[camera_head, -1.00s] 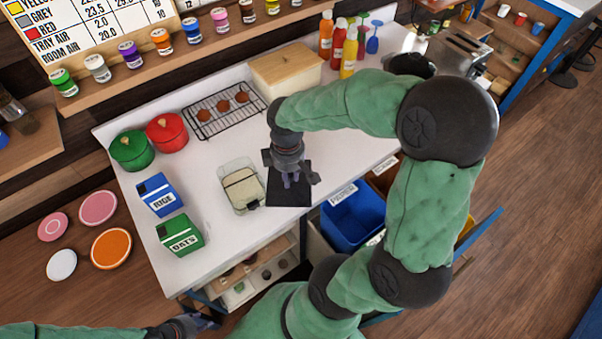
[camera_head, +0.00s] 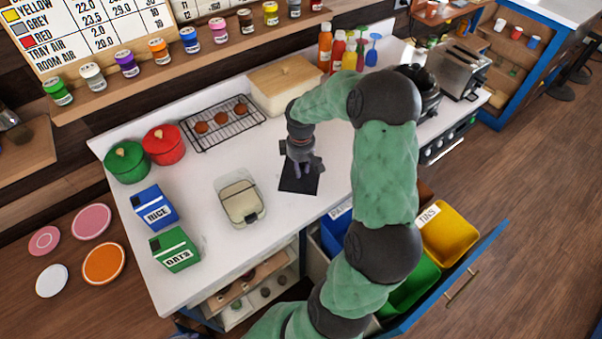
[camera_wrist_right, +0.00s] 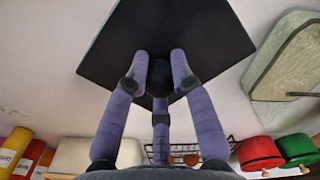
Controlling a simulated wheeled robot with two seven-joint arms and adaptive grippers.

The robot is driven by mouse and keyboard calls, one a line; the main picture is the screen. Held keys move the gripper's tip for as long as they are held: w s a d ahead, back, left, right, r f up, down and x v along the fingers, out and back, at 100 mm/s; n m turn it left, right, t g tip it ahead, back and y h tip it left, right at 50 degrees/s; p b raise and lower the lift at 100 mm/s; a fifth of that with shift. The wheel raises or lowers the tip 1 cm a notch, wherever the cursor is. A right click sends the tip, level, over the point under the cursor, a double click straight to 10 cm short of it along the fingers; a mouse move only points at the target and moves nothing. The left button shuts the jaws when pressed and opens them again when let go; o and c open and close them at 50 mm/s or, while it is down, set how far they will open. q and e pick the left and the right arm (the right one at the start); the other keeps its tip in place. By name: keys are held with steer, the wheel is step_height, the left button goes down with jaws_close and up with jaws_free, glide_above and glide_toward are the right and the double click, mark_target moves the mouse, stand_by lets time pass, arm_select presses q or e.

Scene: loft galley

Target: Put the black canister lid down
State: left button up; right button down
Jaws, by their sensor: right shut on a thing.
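The black canister lid (camera_head: 299,180) is a flat dark square over the white counter, right of the cream-filled clear container (camera_head: 241,198). My right gripper (camera_head: 302,168) points down over the lid and is shut on its small dark knob. In the right wrist view the fingers (camera_wrist_right: 158,75) close around the knob on the black lid (camera_wrist_right: 165,30). The lid looks low and about level; I cannot tell whether it touches the counter. The container also shows in the wrist view (camera_wrist_right: 288,60). My left gripper is not in view.
A cooling rack (camera_head: 222,121) and a wooden-lidded box (camera_head: 284,86) stand behind. Blue rice (camera_head: 156,208) and green oats (camera_head: 175,249) boxes are at left. Bottles (camera_head: 337,50) stand at the back. Counter between container and lid is clear. An open drawer holds bins (camera_head: 450,232).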

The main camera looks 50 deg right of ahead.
steer(key=shift+w+d+f, duration=0.3)
steer(key=shift+d+f, duration=0.1)
steer(key=shift+f, duration=0.2)
steer(key=shift+w+d+f, duration=0.25)
steer(key=shift+d+f, duration=0.1)
steer(key=shift+f, duration=0.2)
step_height(320, 180, down, 3)
steer(key=shift+w+d+f+b, duration=0.1)
steer(key=shift+b, duration=0.25)
steer(key=c, duration=1.5)
jaws_free()
steer(key=shift+f, duration=0.15)
steer(key=o, duration=0.4)
steer(key=shift+o, duration=0.2)
